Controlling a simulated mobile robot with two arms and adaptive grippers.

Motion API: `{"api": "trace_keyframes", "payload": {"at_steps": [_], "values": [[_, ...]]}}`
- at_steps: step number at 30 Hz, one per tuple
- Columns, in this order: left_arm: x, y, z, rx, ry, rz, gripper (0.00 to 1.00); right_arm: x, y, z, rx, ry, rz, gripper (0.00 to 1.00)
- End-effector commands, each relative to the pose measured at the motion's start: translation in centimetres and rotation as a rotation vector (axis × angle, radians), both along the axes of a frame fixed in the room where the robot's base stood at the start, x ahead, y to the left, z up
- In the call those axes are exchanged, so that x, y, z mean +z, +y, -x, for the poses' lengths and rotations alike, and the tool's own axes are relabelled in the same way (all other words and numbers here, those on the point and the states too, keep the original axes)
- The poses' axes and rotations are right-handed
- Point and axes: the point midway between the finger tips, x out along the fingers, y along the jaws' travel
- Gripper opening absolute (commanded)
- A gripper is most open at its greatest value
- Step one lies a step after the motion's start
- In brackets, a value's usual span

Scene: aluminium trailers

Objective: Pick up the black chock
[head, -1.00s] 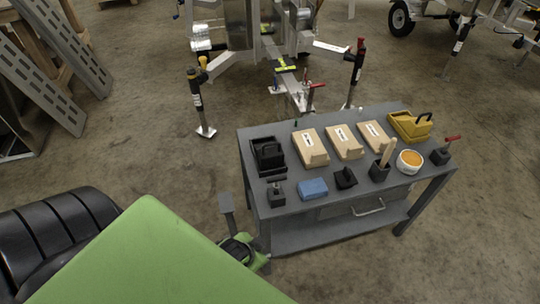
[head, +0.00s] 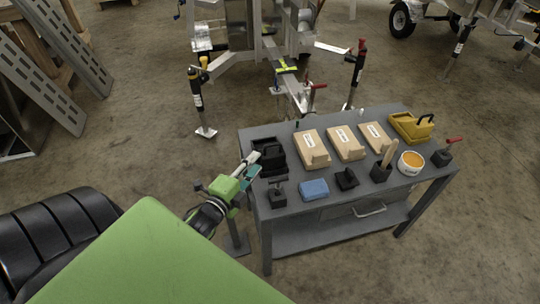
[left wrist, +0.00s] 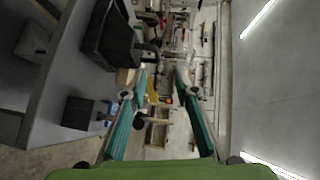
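The black chock (head: 269,154) has a handle on top and sits in a black holder (head: 282,168) at the table's back left corner. In the left wrist view the black chock (left wrist: 120,42) shows at the upper left, its handle pointing right. My left gripper (head: 254,165) is at the table's left edge, just left of and in front of the holder. In the left wrist view its teal fingers (left wrist: 161,75) are spread with nothing between them, so it is open and apart from the chock. My right gripper is not in view.
The grey table (head: 325,203) also holds a small black block with a handle (head: 277,195), a blue block (head: 314,189), a black piece (head: 347,179), tan boxes (head: 312,149), a yellow chock (head: 411,126) and an orange-filled bowl (head: 411,162). A trailer stands behind.

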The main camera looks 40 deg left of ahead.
Motion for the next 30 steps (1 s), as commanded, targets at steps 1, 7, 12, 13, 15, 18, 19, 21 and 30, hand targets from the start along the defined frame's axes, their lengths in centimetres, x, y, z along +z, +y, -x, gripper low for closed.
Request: {"api": "trace_keyframes", "payload": {"at_steps": [1,7,12,13,15,18,19,21,30], "values": [[0.1,0.1,-1.2,0.000,-0.004,0.000,0.28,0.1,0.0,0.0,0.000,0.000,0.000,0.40],[-0.6,0.6,-4.8,0.001,0.000,0.002,0.28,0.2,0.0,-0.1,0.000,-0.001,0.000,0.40],[-0.9,0.7,-6.2,0.000,0.002,0.003,0.28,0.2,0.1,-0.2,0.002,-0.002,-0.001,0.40],[-1.0,0.7,-6.4,0.000,0.002,0.003,0.28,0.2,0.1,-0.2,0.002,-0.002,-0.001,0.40],[-1.0,0.7,-6.7,0.001,0.002,0.004,0.28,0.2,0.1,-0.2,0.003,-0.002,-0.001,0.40],[-1.2,0.8,-7.8,0.001,0.001,0.004,0.28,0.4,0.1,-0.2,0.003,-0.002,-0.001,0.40],[-1.2,0.9,-8.3,0.002,0.000,0.004,0.28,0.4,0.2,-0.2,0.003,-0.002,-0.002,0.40],[-1.6,1.0,-9.3,0.002,0.001,0.005,0.28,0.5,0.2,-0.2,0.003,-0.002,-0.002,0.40],[-2.1,1.2,-11.5,0.000,0.003,0.003,0.28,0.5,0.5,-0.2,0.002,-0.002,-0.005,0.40]]}}
